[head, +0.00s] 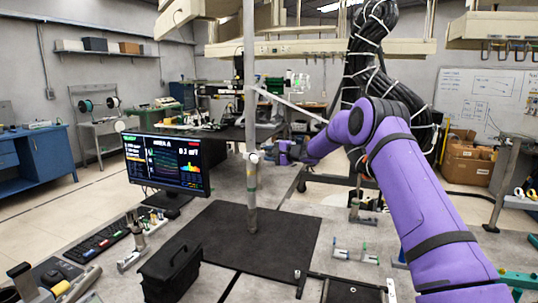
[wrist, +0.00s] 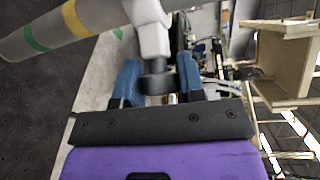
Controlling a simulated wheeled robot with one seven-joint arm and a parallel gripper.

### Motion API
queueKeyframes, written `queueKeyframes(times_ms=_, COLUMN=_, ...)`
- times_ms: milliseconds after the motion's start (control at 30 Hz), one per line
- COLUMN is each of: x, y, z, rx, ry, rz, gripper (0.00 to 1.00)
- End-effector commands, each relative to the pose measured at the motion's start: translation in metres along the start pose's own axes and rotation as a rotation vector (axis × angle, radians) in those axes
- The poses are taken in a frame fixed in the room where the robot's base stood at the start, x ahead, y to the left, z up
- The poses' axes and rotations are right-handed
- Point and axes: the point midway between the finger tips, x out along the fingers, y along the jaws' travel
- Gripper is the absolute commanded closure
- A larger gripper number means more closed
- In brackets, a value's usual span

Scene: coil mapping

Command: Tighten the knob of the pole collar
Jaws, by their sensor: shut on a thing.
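The pole (head: 251,190) stands upright on the dark mat in the head view. In the wrist view the pole (wrist: 50,35) crosses the upper left, with green and yellow bands. The light grey collar (head: 253,157) sits around the pole partway up; it also shows in the wrist view (wrist: 151,35). The dark knob (wrist: 157,83) projects from the collar between my gripper's blue fingers. My gripper (head: 276,154) reaches the collar from the right. In the wrist view my gripper (wrist: 158,80) is shut on the knob. The knob's far side and its thread are hidden.
The dark mat (head: 210,240) lies under the pole. A monitor (head: 168,163) and a keyboard (head: 100,238) are at the left. A black bin (head: 170,270) stands at the front left. A thin rod (head: 290,105) slants from the pole above my gripper. Small fixtures stand right of the mat.

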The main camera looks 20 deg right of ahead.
Motion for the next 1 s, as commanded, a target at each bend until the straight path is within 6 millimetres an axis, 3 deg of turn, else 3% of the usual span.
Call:
queueKeyframes(times_ms=467, x=-0.001, y=-0.001, z=0.000, rx=0.011, ry=0.000, rz=0.011, gripper=0.87)
queueKeyframes(times_ms=500, x=-0.001, y=-0.001, z=0.000, rx=0.011, ry=0.000, rz=0.011, gripper=0.54)
queueKeyframes(times_ms=567, x=0.000, y=-0.001, z=0.000, rx=0.011, ry=0.000, rz=0.011, gripper=0.41)
queueKeyframes(times_ms=867, x=-0.001, y=-0.001, z=0.000, rx=0.011, ry=0.000, rz=0.011, gripper=0.38)
queueKeyframes(times_ms=1000, x=-0.011, y=-0.001, z=-0.001, rx=0.011, ry=0.001, rz=0.011, gripper=0.38)
